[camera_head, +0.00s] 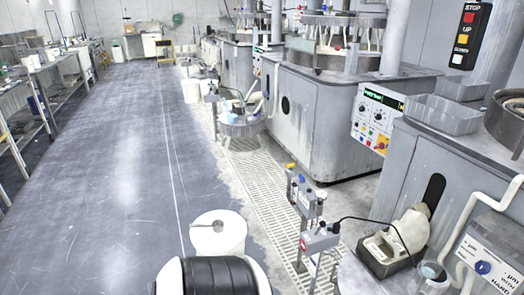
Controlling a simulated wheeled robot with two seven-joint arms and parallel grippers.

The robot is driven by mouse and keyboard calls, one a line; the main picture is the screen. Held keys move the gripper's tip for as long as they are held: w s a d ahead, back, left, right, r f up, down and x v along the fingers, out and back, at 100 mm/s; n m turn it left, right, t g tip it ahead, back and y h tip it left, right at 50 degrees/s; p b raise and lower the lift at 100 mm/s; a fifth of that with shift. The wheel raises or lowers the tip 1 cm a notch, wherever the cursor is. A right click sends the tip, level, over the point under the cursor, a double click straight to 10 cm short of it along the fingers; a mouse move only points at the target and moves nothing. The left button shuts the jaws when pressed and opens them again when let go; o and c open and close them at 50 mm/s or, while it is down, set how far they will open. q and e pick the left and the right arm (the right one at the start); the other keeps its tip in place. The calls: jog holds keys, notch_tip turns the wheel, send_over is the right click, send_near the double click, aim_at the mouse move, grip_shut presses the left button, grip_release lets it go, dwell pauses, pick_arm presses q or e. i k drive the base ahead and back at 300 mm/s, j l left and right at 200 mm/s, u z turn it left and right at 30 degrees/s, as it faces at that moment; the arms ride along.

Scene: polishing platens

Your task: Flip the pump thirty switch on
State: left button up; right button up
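I cannot read a label for pump thirty on any switch here. A small grey switch box (319,238) with a red mark stands on a post at lower centre, with a black cable running right from it. Behind it, another post-mounted grey box (306,198) has yellow and blue knobs near it. A control panel (376,117) with a green display, dials and coloured buttons is on the middle machine. A panel with a blue knob (483,267) is at the lower right edge, its text partly cut off. Neither of my grippers is in view.
A white bucket (218,234) stands on the floor at lower centre. Grey polishing machines (315,125) line the right side, beside a floor grating (262,178). Work tables (48,75) line the left. The grey floor (110,170) between is open.

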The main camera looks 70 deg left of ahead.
aim_at(323, 224)
jog(key=u, duration=1.8)
